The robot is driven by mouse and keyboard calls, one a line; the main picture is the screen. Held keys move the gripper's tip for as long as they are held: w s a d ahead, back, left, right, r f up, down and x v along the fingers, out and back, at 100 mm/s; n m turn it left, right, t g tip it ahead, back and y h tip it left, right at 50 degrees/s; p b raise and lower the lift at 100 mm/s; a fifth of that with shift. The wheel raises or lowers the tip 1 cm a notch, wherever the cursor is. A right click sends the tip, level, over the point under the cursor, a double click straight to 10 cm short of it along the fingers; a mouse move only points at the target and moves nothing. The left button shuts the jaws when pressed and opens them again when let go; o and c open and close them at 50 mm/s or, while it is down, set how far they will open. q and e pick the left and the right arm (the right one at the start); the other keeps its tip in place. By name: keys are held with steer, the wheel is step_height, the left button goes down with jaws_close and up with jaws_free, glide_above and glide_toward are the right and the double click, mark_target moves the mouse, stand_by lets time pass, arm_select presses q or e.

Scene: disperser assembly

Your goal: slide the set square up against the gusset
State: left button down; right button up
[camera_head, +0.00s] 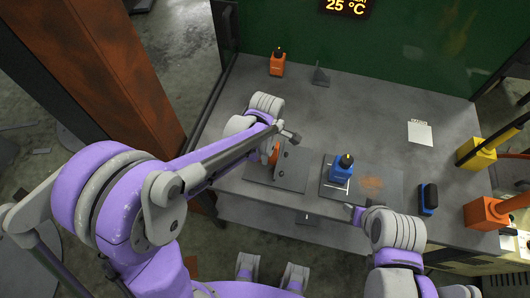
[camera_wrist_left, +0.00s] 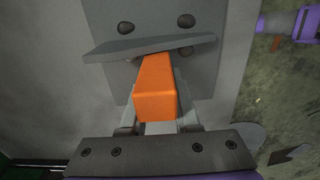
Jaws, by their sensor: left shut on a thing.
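The orange block, which I take to be the set square (camera_wrist_left: 155,95), is between the fingers of my left gripper (camera_wrist_left: 156,115), shut on it. A thin grey upright plate, which I take to be the gusset (camera_wrist_left: 150,46), stands at a slant across a flat grey base plate (camera_wrist_left: 190,78). The orange block's far end meets it in the left wrist view; whether they touch cannot be told. In the head view, the orange piece (camera_head: 274,154) shows partly behind my left arm, above the base plate. My right gripper (camera_head: 354,211) is near the table's front edge; its fingers are unclear.
A blue bottle-like thing (camera_head: 342,168) stands on a dark plate (camera_head: 332,190) to the right. An orange one (camera_head: 277,64) and a small grey bracket (camera_head: 320,76) stand at the back. The table's middle is clear.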

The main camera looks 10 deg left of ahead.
arm_select(q)
steer(key=shift+d, duration=0.1)
steer(key=c, duration=0.6)
jaws_free()
steer(key=shift+o, duration=0.2)
step_height(320, 180, up, 11)
steer(key=shift+f+p, duration=0.1)
steer(key=shift+p, duration=0.4)
steer(key=s+a+m+t, duration=0.2)
steer(key=s+a+m, duration=0.2)
steer(key=s+m, duration=0.3)
steer(key=s+a+f+m+t, duration=0.1)
steer(key=s+a+m+t, duration=0.2)
steer(key=s+m, duration=0.4)
steer(key=a+m, duration=0.1)
steer(key=m, duration=0.2)
steer(key=shift+a+m, duration=0.3)
